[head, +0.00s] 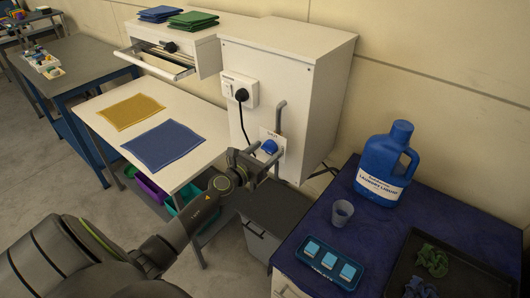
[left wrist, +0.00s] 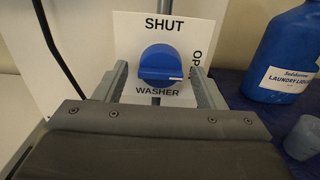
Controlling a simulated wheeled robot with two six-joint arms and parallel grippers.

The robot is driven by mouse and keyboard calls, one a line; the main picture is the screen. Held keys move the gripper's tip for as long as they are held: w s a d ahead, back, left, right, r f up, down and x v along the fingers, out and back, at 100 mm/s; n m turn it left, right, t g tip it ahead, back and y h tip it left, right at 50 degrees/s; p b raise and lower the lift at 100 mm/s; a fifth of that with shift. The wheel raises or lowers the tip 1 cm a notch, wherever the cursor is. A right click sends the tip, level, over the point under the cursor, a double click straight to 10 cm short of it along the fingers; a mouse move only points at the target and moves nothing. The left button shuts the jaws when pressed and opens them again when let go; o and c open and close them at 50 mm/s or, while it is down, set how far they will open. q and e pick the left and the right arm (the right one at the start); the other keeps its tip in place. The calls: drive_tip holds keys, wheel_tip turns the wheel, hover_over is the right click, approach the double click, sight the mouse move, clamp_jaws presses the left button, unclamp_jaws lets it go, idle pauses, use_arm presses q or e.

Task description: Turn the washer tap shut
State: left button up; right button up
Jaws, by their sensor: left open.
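The washer tap is a round blue knob (head: 269,147) on a white plate on the side of the white cabinet. In the left wrist view the knob (left wrist: 158,64) sits under the word SHUT and above WASHER. A white mark on it points right, toward the partly hidden word OPEN. My left gripper (head: 261,161) is in front of the tap. In the left wrist view its open fingers (left wrist: 160,82) stand left and right of the knob, with a gap on each side. I cannot tell whether the fingertips reach past its face. My right gripper is not in view.
A grey pipe (head: 279,118) runs above the tap, and a black cable (head: 243,120) hangs from a socket at its left. A blue laundry liquid bottle (head: 385,165), a cup (head: 341,213) and a blue tablet tray (head: 312,270) stand on the right-hand counter (head: 440,215).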

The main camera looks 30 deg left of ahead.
use_arm(q)
drive_tip(key=shift+w, duration=0.1)
drive_tip(key=shift+c, duration=0.4)
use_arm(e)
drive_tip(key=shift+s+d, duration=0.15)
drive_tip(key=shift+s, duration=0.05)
use_arm(q)
drive_tip(key=c, duration=0.9)
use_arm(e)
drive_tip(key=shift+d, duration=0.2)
use_arm(q)
drive_tip(key=shift+n, duration=0.3)
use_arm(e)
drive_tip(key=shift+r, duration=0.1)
use_arm(q)
drive_tip(key=n+p, duration=0.1)
drive_tip(key=n, duration=0.3)
drive_tip(key=shift+d+n, duration=0.1)
drive_tip(key=shift+n, duration=0.3)
drive_tip(key=n+p, duration=0.1)
drive_tip(key=n, duration=0.3)
drive_tip(key=shift+r, duration=0.1)
drive_tip(key=n+p, duration=0.1)
drive_tip(key=n, duration=0.4)
drive_tip(key=shift+n, duration=0.3)
drive_tip(key=shift+n+p, duration=0.45)
drive_tip(key=shift+n, duration=0.95)
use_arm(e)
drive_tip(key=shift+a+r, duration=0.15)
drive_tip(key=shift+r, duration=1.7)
